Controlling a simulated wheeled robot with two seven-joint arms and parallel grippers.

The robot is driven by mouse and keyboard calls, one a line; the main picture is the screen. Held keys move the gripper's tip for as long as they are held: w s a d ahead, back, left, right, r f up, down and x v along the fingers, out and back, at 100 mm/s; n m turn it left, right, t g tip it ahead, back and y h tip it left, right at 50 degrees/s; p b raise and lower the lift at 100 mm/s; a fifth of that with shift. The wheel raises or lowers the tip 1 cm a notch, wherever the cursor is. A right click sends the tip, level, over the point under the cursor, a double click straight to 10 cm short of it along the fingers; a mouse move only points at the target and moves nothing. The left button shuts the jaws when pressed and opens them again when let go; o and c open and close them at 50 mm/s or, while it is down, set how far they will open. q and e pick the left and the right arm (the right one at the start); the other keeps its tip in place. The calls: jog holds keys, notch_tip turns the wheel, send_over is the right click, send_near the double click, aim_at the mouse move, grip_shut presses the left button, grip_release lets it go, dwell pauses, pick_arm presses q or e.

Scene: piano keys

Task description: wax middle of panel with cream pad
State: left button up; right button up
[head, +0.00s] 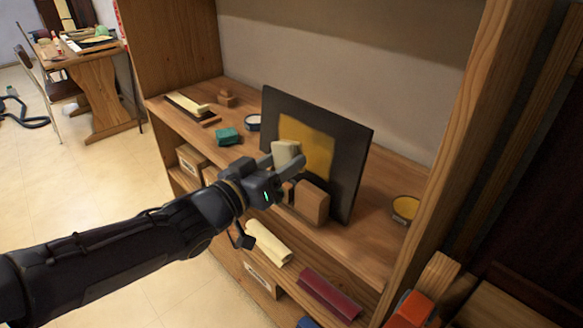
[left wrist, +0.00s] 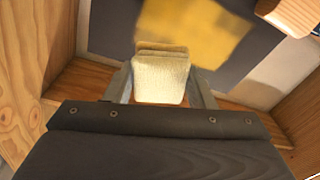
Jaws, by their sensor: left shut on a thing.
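A dark panel (head: 352,150) stands tilted back on the wooden shelf, with a yellow patch (head: 318,152) in its middle. My left gripper (head: 287,162) is shut on the cream pad (head: 286,150) in front of the patch's lower left part. In the left wrist view the pad (left wrist: 160,78) sits between the two fingers, with the yellow patch (left wrist: 200,30) just beyond it. I cannot tell whether the pad touches the panel. My right gripper is not in view.
A wooden block (head: 312,203) stands before the panel, right beside my gripper. A green block (head: 228,136), a small round tin (head: 253,122) and a yellow-filled dish (head: 405,209) are on the same shelf. Rolled cloths (head: 329,293) lie below. A wooden upright bounds the right.

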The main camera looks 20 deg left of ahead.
pick_arm(q)
jog(key=w+a+p, duration=0.2)
jog(key=w+a, duration=0.1)
jog(key=a, duration=0.2)
jog(key=p, duration=0.1)
send_near(278, 138)
jog(key=shift+h, duration=0.3)
jog(key=shift+a+b+x, duration=0.2)
jog(key=shift+b+x, duration=0.3)
jog(key=shift+x, duration=0.6)
jog(key=shift+a+b+x, duration=0.15)
jog(key=shift+b+x, duration=0.3)
jog(key=shift+x, duration=0.65)
jog(key=shift+x, duration=1.1)
jog(key=shift+f, duration=0.1)
